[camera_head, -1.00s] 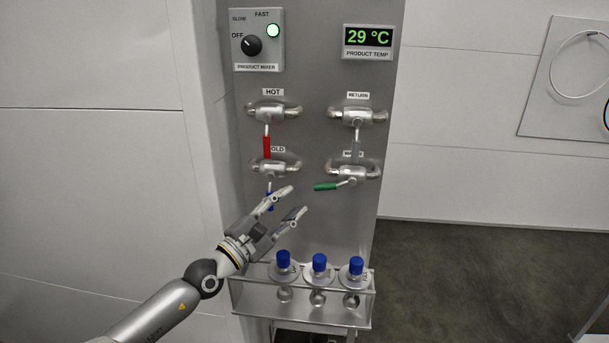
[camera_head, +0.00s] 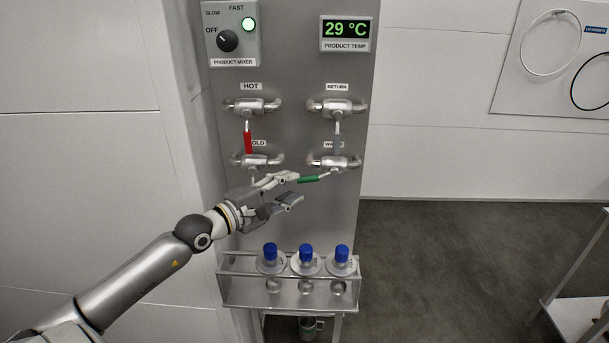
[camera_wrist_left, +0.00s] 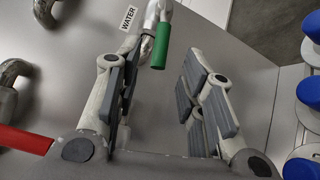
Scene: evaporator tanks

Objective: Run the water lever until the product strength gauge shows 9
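The green-handled water lever (camera_head: 309,180) lies almost level, pointing left from the valve under the partly covered label. In the left wrist view the green handle (camera_wrist_left: 161,48) is at the top, beside the WATER label (camera_wrist_left: 128,18). My left gripper (camera_head: 298,188) is open, its upper fingertip close to the handle's free end. In the left wrist view its fingers (camera_wrist_left: 166,62) are spread, with the handle near the gap at their tips; I cannot tell whether they touch it. My right gripper and a product strength gauge are not in view.
The red hot lever (camera_head: 248,142) hangs above my left gripper; the RETURN lever (camera_head: 337,136) hangs above the water valve. Several blue-capped bottles stand in a metal rack (camera_head: 235,291) below. The temperature display (camera_head: 346,29) reads 29 °C. A mixer dial (camera_head: 228,41) points to OFF.

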